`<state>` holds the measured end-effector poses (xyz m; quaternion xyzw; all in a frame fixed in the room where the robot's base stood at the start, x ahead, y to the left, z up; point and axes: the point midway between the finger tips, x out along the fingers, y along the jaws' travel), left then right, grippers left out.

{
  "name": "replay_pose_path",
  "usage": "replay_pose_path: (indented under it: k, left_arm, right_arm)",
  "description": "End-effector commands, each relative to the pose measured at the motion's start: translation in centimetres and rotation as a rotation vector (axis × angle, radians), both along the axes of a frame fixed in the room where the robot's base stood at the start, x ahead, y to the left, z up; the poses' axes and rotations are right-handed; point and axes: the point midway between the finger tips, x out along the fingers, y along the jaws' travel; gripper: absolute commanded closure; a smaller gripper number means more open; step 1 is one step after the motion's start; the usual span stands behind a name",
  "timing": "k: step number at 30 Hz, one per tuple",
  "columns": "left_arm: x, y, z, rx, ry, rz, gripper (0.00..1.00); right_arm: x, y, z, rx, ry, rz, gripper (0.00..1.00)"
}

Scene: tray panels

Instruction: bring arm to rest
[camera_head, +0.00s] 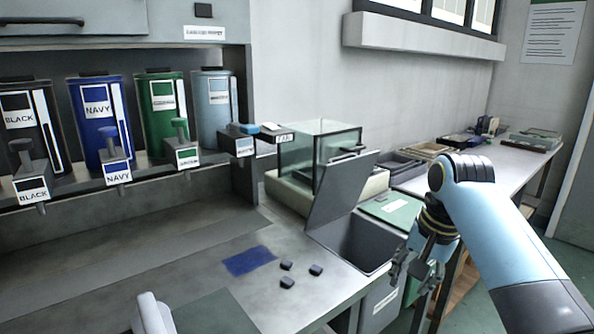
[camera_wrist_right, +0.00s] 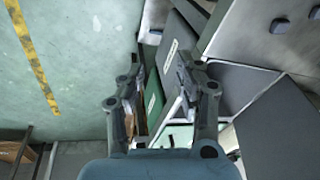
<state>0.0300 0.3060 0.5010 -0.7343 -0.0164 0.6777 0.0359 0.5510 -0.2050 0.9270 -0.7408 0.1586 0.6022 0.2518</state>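My right arm (camera_head: 505,235) is light blue and dark grey and comes in from the right in the head view. My left gripper is not in view.
A grey counter (camera_head: 180,265) holds a blue patch (camera_head: 249,261) and small dark blocks (camera_head: 316,270). An open bin (camera_head: 362,243) with a raised lid (camera_head: 340,188) is left of the gripper. Labelled canisters (camera_head: 97,115) stand at left. Green floor (camera_head: 560,262) is right.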

Motion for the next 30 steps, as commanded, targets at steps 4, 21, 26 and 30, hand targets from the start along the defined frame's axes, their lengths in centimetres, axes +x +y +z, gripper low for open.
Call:
replay_pose_path:
  k: [4, 21, 26, 30]
  left_arm:
    - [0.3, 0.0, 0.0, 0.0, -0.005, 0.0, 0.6]
    - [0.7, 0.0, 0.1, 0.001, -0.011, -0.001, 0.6]
    - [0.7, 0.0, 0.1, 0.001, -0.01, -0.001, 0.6]
    - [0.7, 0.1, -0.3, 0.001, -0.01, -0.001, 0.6]
  right_arm:
    - [-9.4, -3.3, -4.1, -0.093, -0.023, 0.144, 0.66]
    - [-28.6, -6.5, -1.9, -0.288, -0.07, 0.549, 0.66]
    - [-31.4, -6.6, -0.5, -0.314, -0.076, 0.622, 0.66]
    - [-31.3, -6.8, -2.8, -0.315, -0.066, 0.636, 0.66]
